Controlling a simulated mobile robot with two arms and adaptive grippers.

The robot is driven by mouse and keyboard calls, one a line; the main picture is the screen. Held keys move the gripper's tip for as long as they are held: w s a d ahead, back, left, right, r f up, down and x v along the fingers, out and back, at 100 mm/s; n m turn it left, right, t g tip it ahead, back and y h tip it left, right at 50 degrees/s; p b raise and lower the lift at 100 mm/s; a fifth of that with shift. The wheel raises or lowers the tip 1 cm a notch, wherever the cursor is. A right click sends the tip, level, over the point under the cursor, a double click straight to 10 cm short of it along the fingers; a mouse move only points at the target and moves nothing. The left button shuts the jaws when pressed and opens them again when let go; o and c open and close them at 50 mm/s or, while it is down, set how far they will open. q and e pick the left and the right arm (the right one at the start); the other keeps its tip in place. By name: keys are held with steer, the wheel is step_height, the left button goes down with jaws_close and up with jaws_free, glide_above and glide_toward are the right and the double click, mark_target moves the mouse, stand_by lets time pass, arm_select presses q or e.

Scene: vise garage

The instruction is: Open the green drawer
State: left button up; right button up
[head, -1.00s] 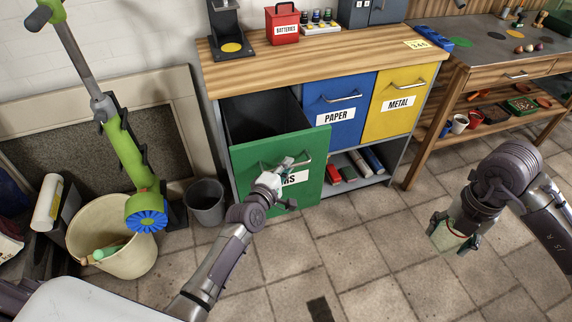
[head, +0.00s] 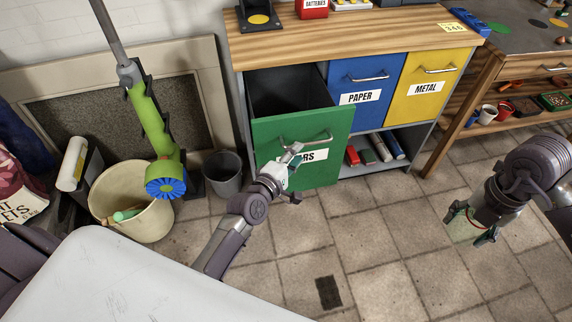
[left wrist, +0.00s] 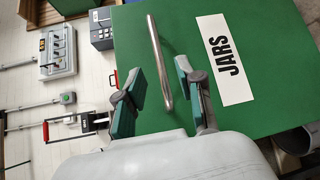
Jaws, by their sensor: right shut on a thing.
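The green drawer (head: 273,135) stands pulled out of the cabinet, its dark inside showing from above. Its front has a metal bar handle (left wrist: 155,50) and a white "JARS" label (left wrist: 229,68), partly hidden by my gripper in the head view. My left gripper (head: 294,158) is at the drawer front by the handle. In the left wrist view its two fingers are spread apart, with one end of the handle showing between them. My right gripper (head: 470,229) is off to the right above the floor, shut on a see-through jar (head: 460,226).
Shut blue "PAPER" (head: 376,75) and yellow "METAL" (head: 415,102) drawers sit right of the green one. A grey bin (head: 222,175) and beige bucket (head: 110,220) stand at left. A workbench (head: 487,70) is at right. Tiled floor before the cabinet is clear.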

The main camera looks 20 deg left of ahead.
mark_target(465, 229)
arm_select(q)
steer(key=v, duration=0.6)
steer(key=shift+w, duration=0.1)
